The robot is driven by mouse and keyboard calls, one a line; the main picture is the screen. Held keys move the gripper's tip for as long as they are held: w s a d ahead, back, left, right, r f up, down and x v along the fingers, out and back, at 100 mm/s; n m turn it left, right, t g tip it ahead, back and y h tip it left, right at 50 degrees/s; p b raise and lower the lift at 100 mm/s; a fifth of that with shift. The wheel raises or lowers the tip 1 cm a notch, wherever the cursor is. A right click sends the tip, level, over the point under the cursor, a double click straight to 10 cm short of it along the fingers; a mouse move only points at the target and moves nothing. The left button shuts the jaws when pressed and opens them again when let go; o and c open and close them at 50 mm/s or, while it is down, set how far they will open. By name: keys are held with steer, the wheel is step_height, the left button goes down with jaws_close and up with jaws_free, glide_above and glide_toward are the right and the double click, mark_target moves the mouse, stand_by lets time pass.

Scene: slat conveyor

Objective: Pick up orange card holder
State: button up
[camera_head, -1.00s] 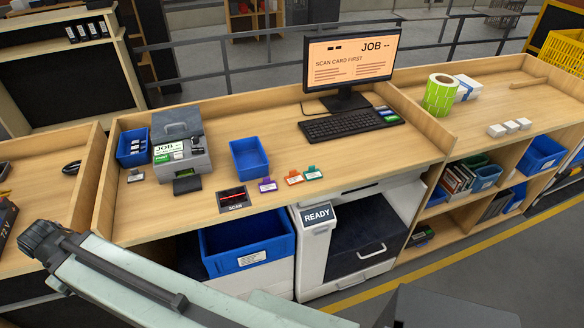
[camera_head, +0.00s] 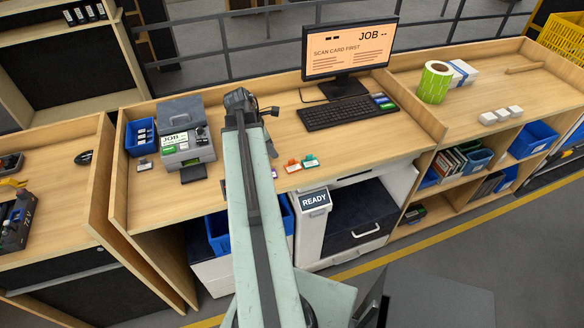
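The orange card holder (camera_head: 293,166) lies on the wooden desk, left of a green card holder (camera_head: 310,161). Both are small and flat with a white label. My arm now reaches up across the desk, and its end with my gripper (camera_head: 245,105) is over the desk, left of the orange card holder and apart from it. The fingers are too small and turned away to tell whether they are open or shut. My arm hides the small blue bin and the scan pad, and most of the purple card holder.
A monitor (camera_head: 350,47) and keyboard (camera_head: 349,112) stand behind and right of the card holders. A label printer (camera_head: 186,140) stands to the left. Raised wooden edges bound the desk. A blue bin (camera_head: 217,235) is below the desk front, beside the READY unit (camera_head: 314,200).

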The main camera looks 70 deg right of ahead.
mark_target(291, 160)
steer(key=shift+n, duration=0.3)
steer(key=s+d+f+b, duration=0.1)
steer(key=s+f+b, duration=0.1)
steer(key=s+d+f+b, duration=0.1)
steer(key=f+b, duration=0.2)
steer(key=s+d+f+b, duration=0.2)
steer(key=shift+s+f+b, duration=0.25)
steer(key=shift+s+b, duration=0.1)
steer(key=shift+r, duration=0.2)
jaws_close()
